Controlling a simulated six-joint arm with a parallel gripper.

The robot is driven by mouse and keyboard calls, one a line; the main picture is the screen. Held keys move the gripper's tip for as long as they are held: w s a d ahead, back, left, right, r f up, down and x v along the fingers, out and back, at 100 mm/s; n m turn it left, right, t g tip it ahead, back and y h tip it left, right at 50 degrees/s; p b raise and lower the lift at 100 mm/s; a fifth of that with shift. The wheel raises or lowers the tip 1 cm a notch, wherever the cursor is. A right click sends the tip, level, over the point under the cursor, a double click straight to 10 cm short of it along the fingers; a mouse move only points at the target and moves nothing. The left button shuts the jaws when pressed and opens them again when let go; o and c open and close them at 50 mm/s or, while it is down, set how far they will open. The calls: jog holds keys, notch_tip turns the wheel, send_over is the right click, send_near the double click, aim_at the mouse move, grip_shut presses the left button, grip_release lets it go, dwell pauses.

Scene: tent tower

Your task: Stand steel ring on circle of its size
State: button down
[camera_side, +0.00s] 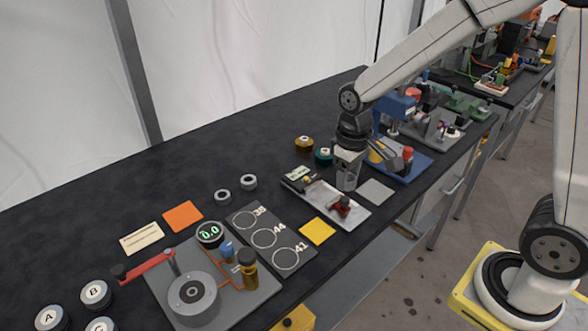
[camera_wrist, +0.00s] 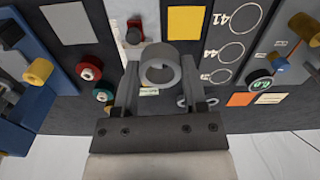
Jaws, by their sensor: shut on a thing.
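My gripper (camera_wrist: 160,75) is shut on a grey steel ring (camera_wrist: 160,53), seen in the wrist view with its hole facing the camera. In the side view my gripper (camera_side: 347,180) hangs by the right side of a pale tray, and I cannot make out the ring there. A dark board (camera_side: 238,228) bears three outlined circles marked 38 (camera_side: 245,219), 44 (camera_side: 264,238) and 41 (camera_side: 286,259). All three circles are bare. Two more steel rings (camera_side: 222,196) (camera_side: 248,182) lie on the black table behind the board. The held ring's size cannot be read.
The pale tray (camera_side: 325,205) with a red clamp (camera_side: 342,206) lies between my gripper and the board. A yellow square (camera_side: 317,231) and a grey square (camera_side: 376,191) lie nearby. A blue fixture (camera_side: 410,162) stands right of my gripper. The table's back left is clear.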

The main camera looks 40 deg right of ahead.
jog(key=w+a+n, duration=0.4)
jog(key=a+n, duration=0.3)
jog(key=a, duration=0.5)
jog(key=shift+f, duration=0.3)
jog(key=shift+w+a, duration=0.1)
jog(key=shift+w, duration=0.1)
jog(key=w+a+f, duration=0.1)
jog(key=w+f, duration=0.1)
jog(key=w, duration=0.2)
jog(key=w+a+f, duration=0.1)
jog(key=w+f, duration=0.5)
jog(key=w, duration=0.1)
jog(key=shift+w+a, duration=0.3)
jog(key=shift+a, duration=0.1)
jog(key=shift+w+a+f, duration=0.15)
jog(key=shift+w+f, duration=0.45)
